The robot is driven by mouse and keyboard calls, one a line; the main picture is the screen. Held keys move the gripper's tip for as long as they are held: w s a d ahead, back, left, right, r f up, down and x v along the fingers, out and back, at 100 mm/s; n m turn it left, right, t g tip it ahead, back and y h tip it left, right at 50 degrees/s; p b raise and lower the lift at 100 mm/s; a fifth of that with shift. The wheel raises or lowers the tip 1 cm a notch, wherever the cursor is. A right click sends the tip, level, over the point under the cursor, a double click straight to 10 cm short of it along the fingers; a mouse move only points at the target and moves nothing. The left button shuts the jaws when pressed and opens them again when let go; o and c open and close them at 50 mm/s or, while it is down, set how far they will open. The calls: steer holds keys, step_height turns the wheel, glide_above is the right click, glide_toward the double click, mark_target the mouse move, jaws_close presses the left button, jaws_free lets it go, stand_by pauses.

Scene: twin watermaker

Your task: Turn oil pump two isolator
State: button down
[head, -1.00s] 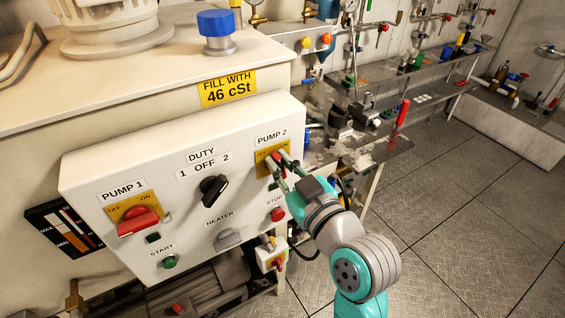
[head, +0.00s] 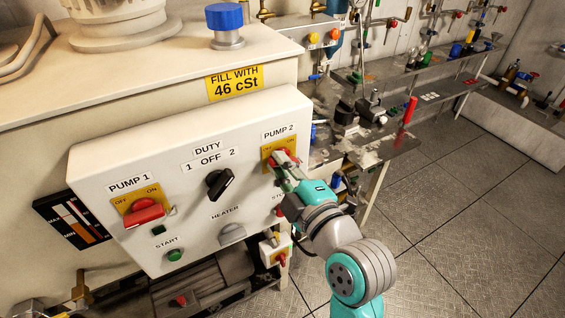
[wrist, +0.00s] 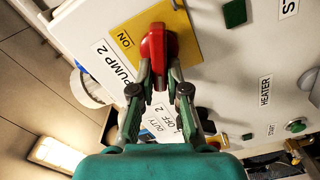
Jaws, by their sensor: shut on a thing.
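The pump two isolator is a red handle (wrist: 157,46) on a yellow plate (wrist: 190,25), below the PUMP 2 label (head: 279,132) at the upper right of the white control panel. In the wrist view my gripper (wrist: 160,74) has its two fingers on either side of the handle's near end, shut on it. "ON" (wrist: 125,40) shows beside the handle; I cannot read "OFF" there. In the head view my gripper (head: 284,165) reaches the plate from the lower right and hides part of the handle.
The panel (head: 150,235) also bears the red pump 1 handle (head: 144,213), the black duty switch (head: 220,184), the grey heater knob (head: 232,233) and the green start button (head: 175,255). A cluttered bench stands to the right. Open floor (head: 450,220) lies at the lower right.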

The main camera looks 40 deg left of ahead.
steer(key=n, duration=0.4)
steer(key=shift+f+n, duration=0.4)
stand_by(0.4)
steer(key=c, duration=1.2)
jaws_free()
steer(key=shift+o, duration=0.2)
steer(key=shift+s, duration=0.1)
steer(key=v, duration=1.2)
